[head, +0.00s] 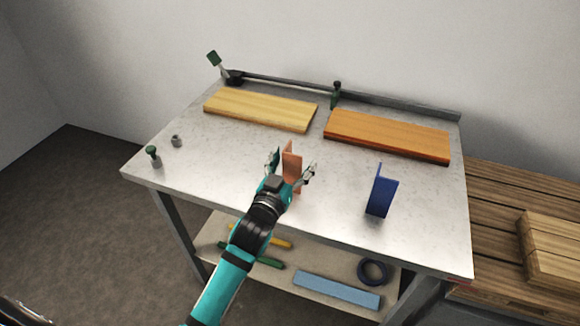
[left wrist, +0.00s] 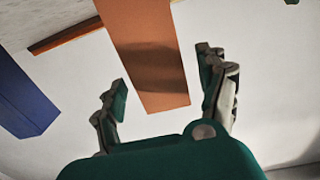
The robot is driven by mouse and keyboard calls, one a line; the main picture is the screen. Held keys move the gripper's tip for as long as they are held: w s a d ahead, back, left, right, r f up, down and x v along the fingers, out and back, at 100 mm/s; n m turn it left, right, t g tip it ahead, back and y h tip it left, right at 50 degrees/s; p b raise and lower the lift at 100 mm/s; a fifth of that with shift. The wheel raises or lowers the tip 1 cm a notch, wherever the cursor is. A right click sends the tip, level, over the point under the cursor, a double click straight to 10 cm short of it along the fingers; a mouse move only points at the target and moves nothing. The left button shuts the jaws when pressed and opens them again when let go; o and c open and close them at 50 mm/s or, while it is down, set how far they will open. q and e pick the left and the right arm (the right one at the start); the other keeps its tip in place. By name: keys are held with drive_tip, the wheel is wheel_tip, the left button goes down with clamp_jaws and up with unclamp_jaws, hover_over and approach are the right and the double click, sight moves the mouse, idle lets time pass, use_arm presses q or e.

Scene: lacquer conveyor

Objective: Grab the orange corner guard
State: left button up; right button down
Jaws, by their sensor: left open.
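The orange corner guard (head: 291,161) stands upright near the middle of the table in the head view. In the left wrist view the orange corner guard (left wrist: 150,62) reaches down from the top, its end between the fingers. My left gripper (head: 290,170) is open, with one finger on each side of the guard. In the left wrist view the left gripper (left wrist: 163,85) shows gaps between its fingers and the guard; I see no clear contact. The guard's lower part is partly hidden by the gripper in the head view. My right gripper is not in view.
A blue corner guard (head: 381,192) stands to the right on the metal table (head: 330,235). A pale board (head: 262,108) and an orange-brown board (head: 388,135) lie behind. Green-topped clamps stand at the back and left.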

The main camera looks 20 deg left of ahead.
use_arm(q)
drive_tip(key=shift+w, duration=0.6)
drive_tip(key=c, duration=1.4)
drive_tip(key=shift+c, duration=0.7)
